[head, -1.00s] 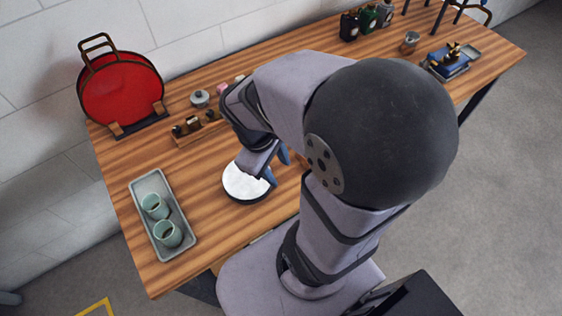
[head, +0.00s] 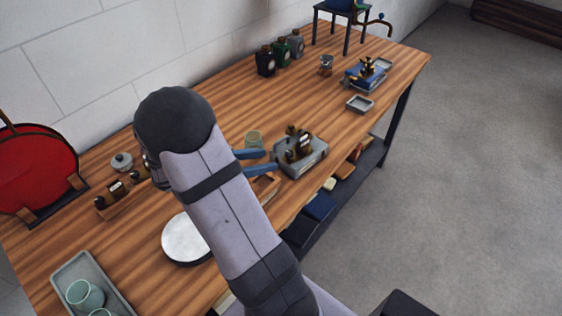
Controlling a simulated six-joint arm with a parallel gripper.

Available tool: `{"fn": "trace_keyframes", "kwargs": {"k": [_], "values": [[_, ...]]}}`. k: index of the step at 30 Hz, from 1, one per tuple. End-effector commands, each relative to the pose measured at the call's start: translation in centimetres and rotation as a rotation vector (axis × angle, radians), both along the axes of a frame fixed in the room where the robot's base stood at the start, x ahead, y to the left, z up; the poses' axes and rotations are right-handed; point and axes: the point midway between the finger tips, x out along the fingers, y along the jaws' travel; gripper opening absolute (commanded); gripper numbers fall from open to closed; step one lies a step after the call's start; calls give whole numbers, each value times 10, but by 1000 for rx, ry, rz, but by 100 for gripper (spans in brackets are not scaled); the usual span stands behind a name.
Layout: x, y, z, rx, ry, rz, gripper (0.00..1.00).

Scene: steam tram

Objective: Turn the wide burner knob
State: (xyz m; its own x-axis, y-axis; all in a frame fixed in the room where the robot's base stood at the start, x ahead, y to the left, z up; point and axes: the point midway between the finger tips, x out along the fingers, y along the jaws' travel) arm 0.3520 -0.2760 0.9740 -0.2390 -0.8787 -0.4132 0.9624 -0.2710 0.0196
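A grey burner-like unit (head: 312,160) with dark brass fittings (head: 298,142) on top sits near the table's front edge. A blue unit (head: 364,82) with similar brass fittings stands further right. I cannot tell which one is the wide burner, and no knob shows clearly on either. My gripper (head: 273,161) has two blue fingers spread apart with nothing seen between them. They point right, with their tips close to the left side of the grey unit. I cannot tell whether they touch it. My arm hides part of the table below.
A white round plate (head: 184,240) lies left of my arm. A grey tray (head: 78,263) holds cups at the lower left. Small bottles (head: 282,52) stand at the back. A small empty dish (head: 360,103) lies at right.

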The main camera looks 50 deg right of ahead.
Motion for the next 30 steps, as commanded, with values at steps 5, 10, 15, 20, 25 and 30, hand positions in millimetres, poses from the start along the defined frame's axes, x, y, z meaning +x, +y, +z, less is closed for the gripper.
{"fn": "trace_keyframes", "kwargs": {"k": [5, 10, 15, 20, 25, 30], "values": [[6, -7, -2, -29, 31, 26, 38], [5, -11, -3, -29, 31, 26, 38], [0, -26, -9, -28, 32, 23, 38], [-5, -45, -17, -27, 32, 22, 38], [-9, -62, -25, -26, 30, 24, 38], [-11, -71, -29, -28, 29, 25, 38]]}}
